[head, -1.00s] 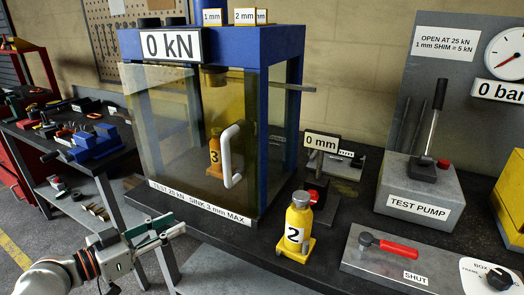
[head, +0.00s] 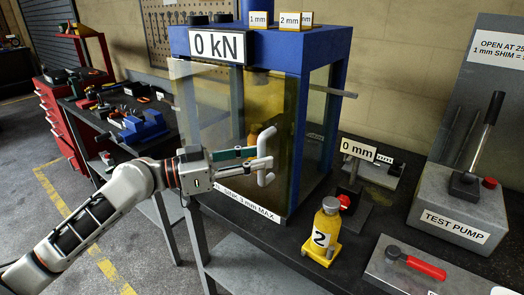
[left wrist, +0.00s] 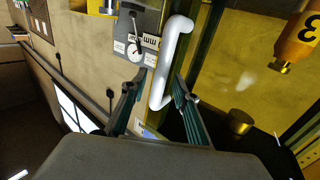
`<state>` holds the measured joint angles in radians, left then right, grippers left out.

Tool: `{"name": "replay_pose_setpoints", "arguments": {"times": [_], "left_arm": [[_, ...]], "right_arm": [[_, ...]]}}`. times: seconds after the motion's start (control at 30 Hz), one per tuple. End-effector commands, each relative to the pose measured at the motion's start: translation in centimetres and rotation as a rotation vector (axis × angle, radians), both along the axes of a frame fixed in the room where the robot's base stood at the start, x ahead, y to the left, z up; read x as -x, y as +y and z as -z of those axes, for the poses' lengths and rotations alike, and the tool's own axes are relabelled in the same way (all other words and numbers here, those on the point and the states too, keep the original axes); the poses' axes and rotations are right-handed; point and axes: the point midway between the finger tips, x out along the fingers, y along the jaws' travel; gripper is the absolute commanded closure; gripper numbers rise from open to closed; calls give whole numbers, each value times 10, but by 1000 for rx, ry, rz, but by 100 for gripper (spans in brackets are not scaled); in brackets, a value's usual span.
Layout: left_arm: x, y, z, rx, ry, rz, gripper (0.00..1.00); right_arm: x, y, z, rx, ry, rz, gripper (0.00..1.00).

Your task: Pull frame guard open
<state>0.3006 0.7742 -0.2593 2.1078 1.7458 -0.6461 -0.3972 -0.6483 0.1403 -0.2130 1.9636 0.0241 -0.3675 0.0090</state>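The amber see-through frame guard (head: 205,110) stands across the front of the blue press frame (head: 330,50). Its white bar handle (head: 267,136) is upright near the guard's right side. My left gripper (head: 268,159) is at the handle, with its fingers open. In the left wrist view the white handle (left wrist: 160,90) runs between the two fingers of my left gripper (left wrist: 155,84), with a visible gap on at least one side. Contact cannot be made out. My right gripper is in neither view.
An orange number 3 jack (left wrist: 298,42) stands behind the guard. A yellow number 2 jack (head: 325,230) stands on the bench right of the frame. A test pump (head: 452,215) is further right. A workbench with a blue vise (head: 143,127) is at the left. Floor in front is clear.

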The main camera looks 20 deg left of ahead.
Motion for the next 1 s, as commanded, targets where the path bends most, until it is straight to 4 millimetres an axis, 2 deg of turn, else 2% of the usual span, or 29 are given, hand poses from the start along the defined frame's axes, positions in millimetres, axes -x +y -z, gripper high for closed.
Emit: {"name": "replay_pose_setpoints", "arguments": {"times": [0.13,0.43,0.47,0.5,0.57,1.0], "left_arm": [[-6,-9,-1,0,0,1,70],[-7,-11,1,-2,0,1,70],[-7,-11,1,-2,0,1,75],[-7,-11,1,-2,0,1,86],[-7,-11,1,-2,0,1,100],[-4,-11,3,-3,0,17,100]], "right_arm": [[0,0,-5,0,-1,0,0],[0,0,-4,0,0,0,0],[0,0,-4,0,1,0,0],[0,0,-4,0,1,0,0],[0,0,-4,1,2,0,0],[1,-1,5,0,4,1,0]]}}
